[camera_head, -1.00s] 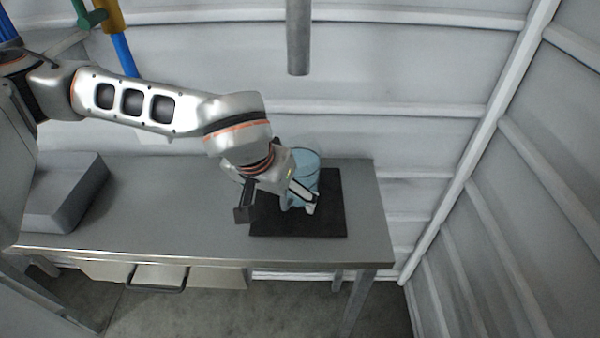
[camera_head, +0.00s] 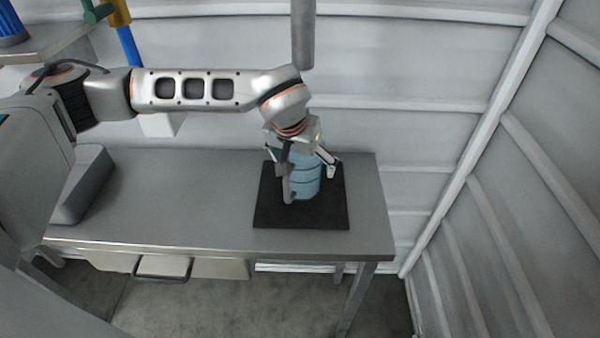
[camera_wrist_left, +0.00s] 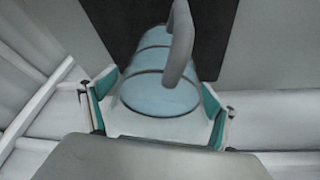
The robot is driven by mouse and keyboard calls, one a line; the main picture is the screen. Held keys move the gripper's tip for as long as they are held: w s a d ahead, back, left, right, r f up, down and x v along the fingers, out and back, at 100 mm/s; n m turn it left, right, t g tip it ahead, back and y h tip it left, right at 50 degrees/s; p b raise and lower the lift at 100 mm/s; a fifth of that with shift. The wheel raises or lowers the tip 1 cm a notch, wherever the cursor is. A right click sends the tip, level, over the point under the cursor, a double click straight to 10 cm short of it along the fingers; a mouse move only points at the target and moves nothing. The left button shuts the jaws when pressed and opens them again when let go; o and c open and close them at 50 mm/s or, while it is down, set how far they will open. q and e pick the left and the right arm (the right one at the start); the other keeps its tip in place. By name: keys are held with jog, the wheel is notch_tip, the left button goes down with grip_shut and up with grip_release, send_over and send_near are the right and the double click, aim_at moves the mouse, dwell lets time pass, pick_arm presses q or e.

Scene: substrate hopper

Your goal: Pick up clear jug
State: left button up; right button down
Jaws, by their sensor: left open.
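The clear jug (camera_head: 308,184) is light blue and see-through with dark bands. It stands upright on a black mat (camera_head: 270,218) on the table, its grey handle (camera_head: 289,188) towards the left front. My left gripper (camera_head: 303,163) is open above the jug, its fingers spread to either side of the upper part. In the left wrist view, the jug (camera_wrist_left: 158,92) lies between the teal-padded fingers of the gripper (camera_wrist_left: 157,100), with gaps still showing beside it. My right gripper is not in view.
The grey table (camera_head: 190,200) is bare left of the mat. A grey block-shaped container (camera_head: 85,185) sits at the table's left end. A grey vertical pipe (camera_head: 303,35) hangs behind my wrist. Ribbed white walls close off the back and right.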

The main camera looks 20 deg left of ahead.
pick_arm(q)
jog(key=shift+w+f, duration=0.1)
jog(key=shift+f, duration=0.1)
jog(key=shift+r, duration=0.15)
jog(key=c, duration=1.9)
